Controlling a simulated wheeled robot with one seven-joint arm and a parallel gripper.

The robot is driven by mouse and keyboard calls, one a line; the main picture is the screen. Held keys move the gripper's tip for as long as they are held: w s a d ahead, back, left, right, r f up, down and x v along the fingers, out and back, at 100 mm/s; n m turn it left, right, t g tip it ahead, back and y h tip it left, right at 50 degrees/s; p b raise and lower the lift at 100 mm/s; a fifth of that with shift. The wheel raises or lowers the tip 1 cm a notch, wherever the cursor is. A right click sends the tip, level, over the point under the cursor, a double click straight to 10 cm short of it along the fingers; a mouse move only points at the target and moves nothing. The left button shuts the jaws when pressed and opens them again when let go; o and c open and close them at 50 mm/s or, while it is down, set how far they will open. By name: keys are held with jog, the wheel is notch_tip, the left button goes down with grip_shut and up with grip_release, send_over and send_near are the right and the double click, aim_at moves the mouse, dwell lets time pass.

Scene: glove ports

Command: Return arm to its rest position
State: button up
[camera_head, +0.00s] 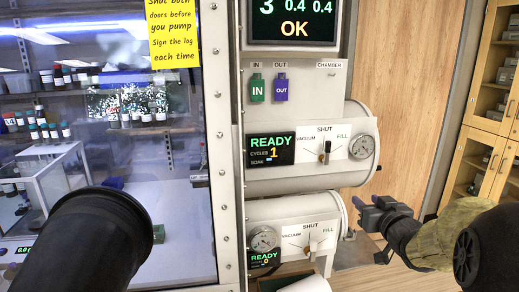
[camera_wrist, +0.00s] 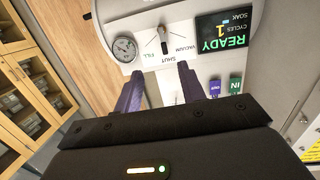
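My gripper (camera_head: 362,212) is at the right of the chambers in the head view, at the end of my arm, which comes in from the right edge. In the wrist view my gripper (camera_wrist: 158,82) has its two purple fingers spread apart with nothing between them. The fingers point toward the upper chamber's panel, which appears upside down there, with its lever (camera_wrist: 163,42), gauge (camera_wrist: 125,49) and READY display (camera_wrist: 226,33). In the head view this lever (camera_head: 326,150) stands at SHUT, apart from the gripper.
The upper chamber (camera_head: 365,122) and the lower chamber (camera_head: 290,210) stick out left of my gripper. The lower lever (camera_head: 312,245) is close to SHUT. A black glove port (camera_head: 85,240) fills the lower left. Wooden cabinets (camera_head: 490,100) stand at the right. Open floor shows between.

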jog(key=s+a+f+g, duration=0.6)
jog(key=s+f+g, duration=0.1)
jog(key=s+f, duration=0.3)
jog(key=s+a+f+m+g+h, duration=0.1)
jog(key=s+a+f+g, duration=0.5)
jog(key=s+f, duration=0.4)
jog(key=s+g, duration=0.1)
jog(key=s, duration=0.1)
jog(key=shift+s+f+p, duration=0.2)
jog(key=shift+s+p, duration=0.15)
jog(key=shift+p, duration=0.05)
jog(key=shift+a, duration=0.1)
jog(key=shift+s, duration=0.1)
jog(key=shift+s, duration=0.1)
